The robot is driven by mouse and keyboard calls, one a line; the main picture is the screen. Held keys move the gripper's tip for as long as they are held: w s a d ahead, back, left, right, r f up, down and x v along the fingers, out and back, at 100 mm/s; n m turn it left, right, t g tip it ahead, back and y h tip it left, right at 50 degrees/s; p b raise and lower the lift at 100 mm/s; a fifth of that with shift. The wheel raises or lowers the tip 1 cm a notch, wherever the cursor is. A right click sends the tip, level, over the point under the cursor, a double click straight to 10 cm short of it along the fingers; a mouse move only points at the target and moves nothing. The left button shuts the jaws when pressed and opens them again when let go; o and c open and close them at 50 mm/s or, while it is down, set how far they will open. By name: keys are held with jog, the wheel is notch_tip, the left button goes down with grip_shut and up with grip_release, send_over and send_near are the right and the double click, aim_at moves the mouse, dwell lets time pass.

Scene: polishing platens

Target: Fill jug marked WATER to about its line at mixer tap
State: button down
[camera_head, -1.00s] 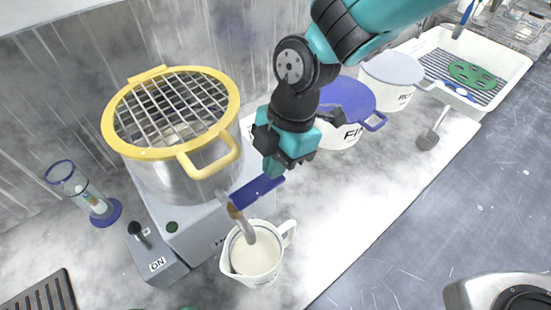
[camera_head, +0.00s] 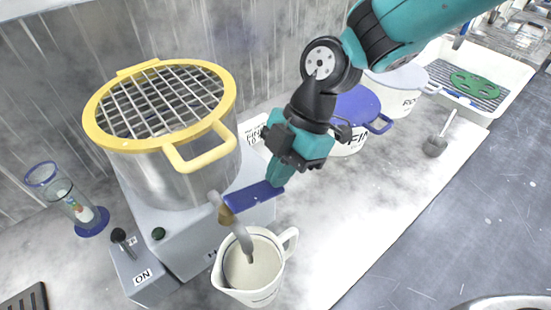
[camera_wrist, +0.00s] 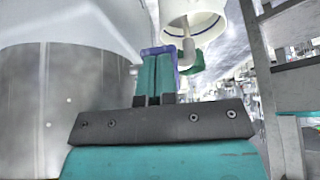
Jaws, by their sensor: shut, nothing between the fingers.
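The white jug (camera_head: 255,285) stands upright under the mixer tap, with its handle to the right. The tap's grey spout (camera_head: 241,232) hangs down into the jug's mouth. Whether water runs, and the level inside, I cannot tell. The tap's blue lever (camera_head: 250,197) sticks out to the right above the jug. My gripper (camera_head: 277,174) is shut with nothing between its fingers, its tips right at the lever's outer end. In the wrist view the teal fingers (camera_wrist: 154,76) are together in front of the blue lever (camera_wrist: 158,50), and the jug (camera_wrist: 197,15) shows beyond.
A large steel pot (camera_head: 175,175) with a yellow rim and grid stands on a grey box left of the tap. A switch box (camera_head: 140,270) marked ON sits in front. Bare counter (camera_head: 350,220) lies right of the jug.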

jog(key=shift+r+p, duration=0.5)
jog(key=shift+r, duration=0.4)
jog(key=s+a+r+v, duration=0.1)
jog(key=v, duration=1.2)
jog(key=shift+r, duration=0.2)
dwell(0.7)
